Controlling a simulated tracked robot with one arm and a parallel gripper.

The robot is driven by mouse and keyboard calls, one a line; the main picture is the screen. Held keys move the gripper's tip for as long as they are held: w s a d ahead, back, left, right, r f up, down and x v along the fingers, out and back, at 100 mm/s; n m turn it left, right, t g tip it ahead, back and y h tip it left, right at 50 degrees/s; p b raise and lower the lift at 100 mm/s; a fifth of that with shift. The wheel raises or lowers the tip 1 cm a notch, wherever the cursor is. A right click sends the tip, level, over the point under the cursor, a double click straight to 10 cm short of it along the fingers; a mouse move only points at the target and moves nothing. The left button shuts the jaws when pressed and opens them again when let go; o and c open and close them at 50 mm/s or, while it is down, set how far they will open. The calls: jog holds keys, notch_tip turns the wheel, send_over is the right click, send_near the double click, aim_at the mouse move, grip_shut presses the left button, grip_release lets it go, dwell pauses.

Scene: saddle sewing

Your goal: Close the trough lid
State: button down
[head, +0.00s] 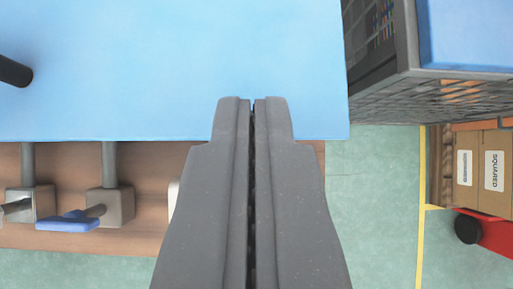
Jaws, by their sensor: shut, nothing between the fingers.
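A broad flat light blue panel (150,70) fills the upper left and middle of the view. It may be the trough lid or a worktop; I cannot tell which, and no trough is clearly visible. A short black cylinder (12,72) shows over it at the left edge. My gripper (253,104) is grey and shut, with only a thin dark line between its fingers. It holds nothing. Its tips lie over the panel near the front edge, and I cannot tell whether they touch it.
A brown wooden surface (70,165) below the panel carries metal fittings (110,207) and a blue lever (68,222). A dark mesh crate (450,97) stands right. Boxes (480,170) and a red object (490,235) lie beyond a yellow line. Green floor (375,200) is clear.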

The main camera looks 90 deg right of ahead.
jog(key=f, duration=0.3)
jog(key=shift+s+a+f, duration=0.15)
jog(key=shift+s+f, duration=0.1)
jog(key=shift+f, duration=0.05)
jog(key=f+b, duration=0.1)
jog(key=f, duration=0.1)
jog(key=shift+s+a+f+b, duration=0.1)
jog(key=shift+s+f+b, duration=0.1)
jog(key=shift+f+b, duration=0.15)
jog(key=shift+r, duration=0.1)
